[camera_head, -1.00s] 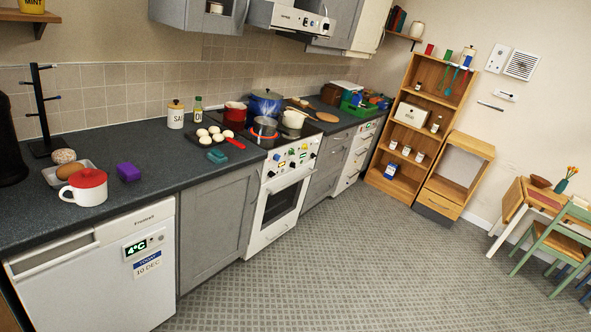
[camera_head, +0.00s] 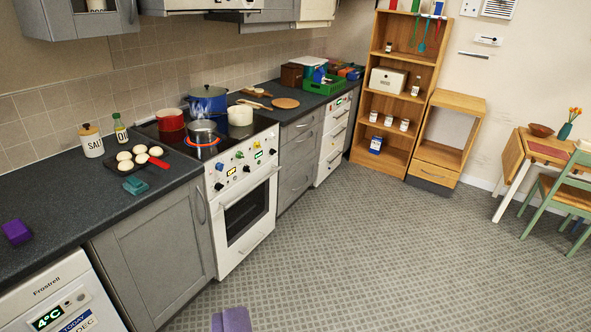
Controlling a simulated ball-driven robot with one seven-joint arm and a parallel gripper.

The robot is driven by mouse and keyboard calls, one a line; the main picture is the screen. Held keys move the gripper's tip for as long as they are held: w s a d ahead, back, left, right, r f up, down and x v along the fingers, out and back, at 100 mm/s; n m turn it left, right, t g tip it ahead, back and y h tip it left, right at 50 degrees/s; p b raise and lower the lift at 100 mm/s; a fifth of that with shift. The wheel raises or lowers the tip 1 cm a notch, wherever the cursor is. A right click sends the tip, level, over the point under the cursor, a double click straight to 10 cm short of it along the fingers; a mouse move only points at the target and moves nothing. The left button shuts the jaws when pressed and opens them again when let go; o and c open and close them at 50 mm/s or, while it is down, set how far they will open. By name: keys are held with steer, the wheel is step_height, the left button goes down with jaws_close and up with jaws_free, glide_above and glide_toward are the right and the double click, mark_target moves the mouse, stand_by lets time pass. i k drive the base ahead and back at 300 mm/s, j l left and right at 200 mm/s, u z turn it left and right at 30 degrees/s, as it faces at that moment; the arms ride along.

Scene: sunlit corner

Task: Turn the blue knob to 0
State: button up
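The white stove (camera_head: 245,205) stands in the counter row left of centre. Its sloped front panel carries several small knobs and small lit displays.
A steaming pot (camera_head: 202,132), a red pot (camera_head: 170,121) and a blue pot (camera_head: 208,100) stand on the hob. A wooden shelf (camera_head: 410,55) and table stand right.

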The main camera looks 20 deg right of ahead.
mark_target(219, 166)
steer(key=i+z, duration=0.1)
steer(key=i, duration=0.4)
steer(key=i+z, duration=0.15)
steer(key=i, duration=0.35)
steer(key=i+z, duration=0.1)
steer(key=i, duration=0.4)
steer(key=i+j+z, duration=0.15)
steer(key=i, duration=0.3)
steer(key=i+j+z, duration=0.1)
steer(key=i, duration=0.4)
steer(key=i+j+z, duration=0.15)
steer(key=i, duration=0.35)
steer(key=i+j+z, duration=0.1)
steer(key=i+j, duration=0.2)
steer(key=i, duration=0.15)
